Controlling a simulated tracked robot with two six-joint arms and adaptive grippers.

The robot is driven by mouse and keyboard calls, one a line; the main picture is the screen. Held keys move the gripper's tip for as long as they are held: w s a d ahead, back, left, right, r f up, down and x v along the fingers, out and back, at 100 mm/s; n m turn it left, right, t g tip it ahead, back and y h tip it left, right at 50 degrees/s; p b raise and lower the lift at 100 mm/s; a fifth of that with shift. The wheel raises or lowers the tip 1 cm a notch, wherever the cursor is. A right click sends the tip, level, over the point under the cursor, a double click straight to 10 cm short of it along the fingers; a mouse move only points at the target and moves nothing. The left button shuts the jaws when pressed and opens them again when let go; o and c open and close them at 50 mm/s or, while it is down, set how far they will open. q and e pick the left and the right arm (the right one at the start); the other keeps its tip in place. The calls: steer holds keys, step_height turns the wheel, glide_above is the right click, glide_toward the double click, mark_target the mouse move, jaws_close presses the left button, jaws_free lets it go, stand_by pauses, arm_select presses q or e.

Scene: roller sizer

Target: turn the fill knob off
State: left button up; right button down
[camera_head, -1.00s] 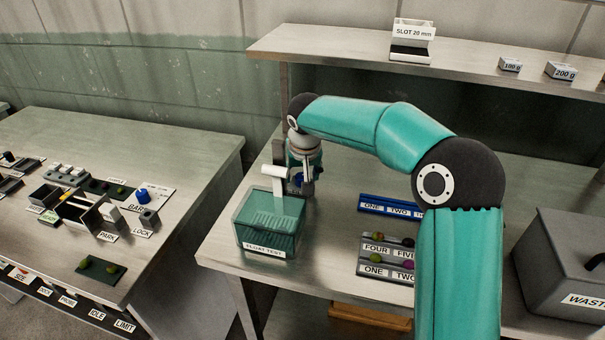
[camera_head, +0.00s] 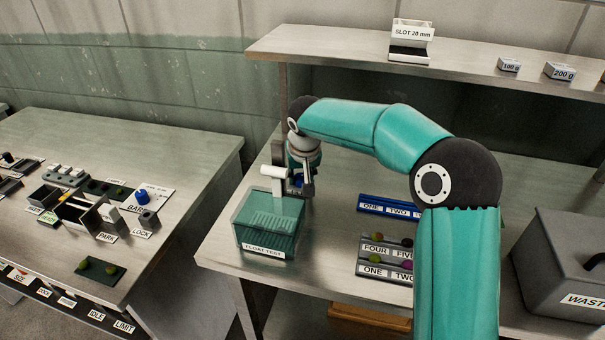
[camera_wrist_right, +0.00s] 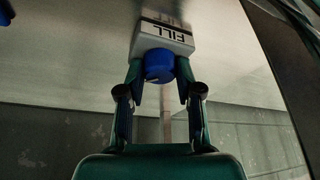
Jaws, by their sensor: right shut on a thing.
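The fill knob (camera_wrist_right: 159,66) is a blue round knob on a pale block with a FILL label (camera_wrist_right: 167,34) in the right wrist view. My right gripper (camera_wrist_right: 159,76) has one finger on each side of the knob and is shut on it. In the head view my right gripper (camera_head: 304,186) points down behind the float test tank (camera_head: 268,242), a clear green box with a white spout (camera_head: 276,176). The knob is mostly hidden there by the gripper. The pointer direction on the knob is not clear. My left gripper is not in view.
A blue rack (camera_head: 385,204) and a grey rack (camera_head: 372,258) with small balls lie right of the tank. A grey waste bin (camera_head: 560,265) stands at the right. A shelf (camera_head: 340,52) runs above the bench. Another bench with controls (camera_head: 190,150) stands at left.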

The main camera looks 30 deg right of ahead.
steer(key=n+y+p, duration=0.1)
steer(key=n, duration=0.1)
steer(key=n+y+p, duration=0.1)
steer(key=n+p, duration=0.1)
steer(key=n, duration=0.1)
steer(key=shift+d+r, duration=0.15)
steer(key=shift+n+y+p, duration=0.6)
steer(key=shift+n+p, duration=0.05)
steer(key=shift+n, duration=1.15)
steer(key=c, duration=0.8)
jaws_free()
steer(key=v, duration=1.1)
steer(key=shift+s+d+r, duration=0.2)
steer(key=shift+s+r, duration=0.05)
